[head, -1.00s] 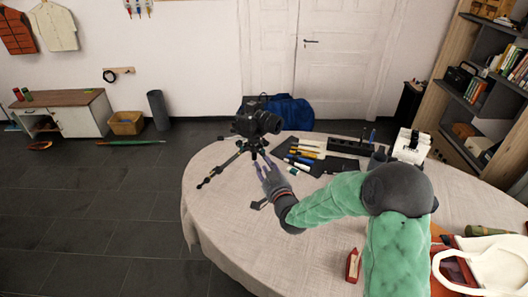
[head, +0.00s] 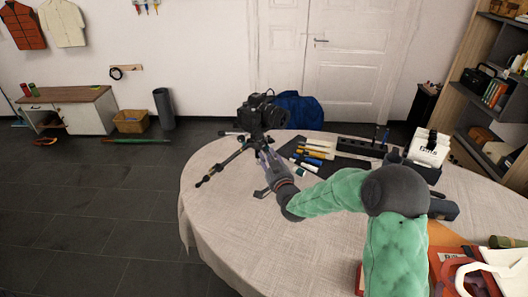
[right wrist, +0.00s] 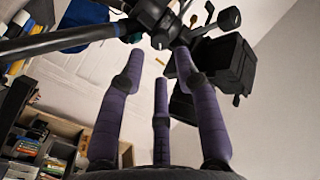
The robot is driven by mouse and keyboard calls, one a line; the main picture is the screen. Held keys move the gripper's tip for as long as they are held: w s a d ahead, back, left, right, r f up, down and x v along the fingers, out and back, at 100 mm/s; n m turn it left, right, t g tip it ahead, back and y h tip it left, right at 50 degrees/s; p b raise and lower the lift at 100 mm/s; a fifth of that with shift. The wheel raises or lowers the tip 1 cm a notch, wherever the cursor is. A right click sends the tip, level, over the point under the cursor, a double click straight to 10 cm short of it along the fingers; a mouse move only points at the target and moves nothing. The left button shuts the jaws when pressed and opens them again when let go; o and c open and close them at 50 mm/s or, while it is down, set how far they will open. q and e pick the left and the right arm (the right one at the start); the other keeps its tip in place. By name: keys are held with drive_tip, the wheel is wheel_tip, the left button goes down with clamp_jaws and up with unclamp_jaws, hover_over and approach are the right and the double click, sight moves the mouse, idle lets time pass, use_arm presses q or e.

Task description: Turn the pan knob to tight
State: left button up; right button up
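A black camera (head: 262,111) sits on a dark tripod (head: 229,160) whose legs are spread on the round table (head: 225,215). In the right wrist view the tripod head (right wrist: 160,22) is at the top, with the camera (right wrist: 222,65) to its right. Dark knobs and levers stick out of the head, one with a round end (right wrist: 228,18). I cannot tell which is the pan knob. My right gripper (head: 268,156) is just below the tripod head. Its three purple fingers (right wrist: 160,58) are spread, with nothing visibly gripped between them. My left gripper is not in view.
Several tools lie on a dark mat (head: 303,153) right of the tripod. A black holder (head: 361,148) and a white box (head: 428,150) stand further right. Red items (head: 470,272) lie at the near right. The table's left front is clear.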

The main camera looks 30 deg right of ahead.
sight(263, 147)
drive_tip(key=w, duration=0.2)
drive_tip(key=w+d+b, duration=0.1)
drive_tip(key=w, duration=0.2)
drive_tip(key=shift+w, duration=0.25)
clamp_jaws()
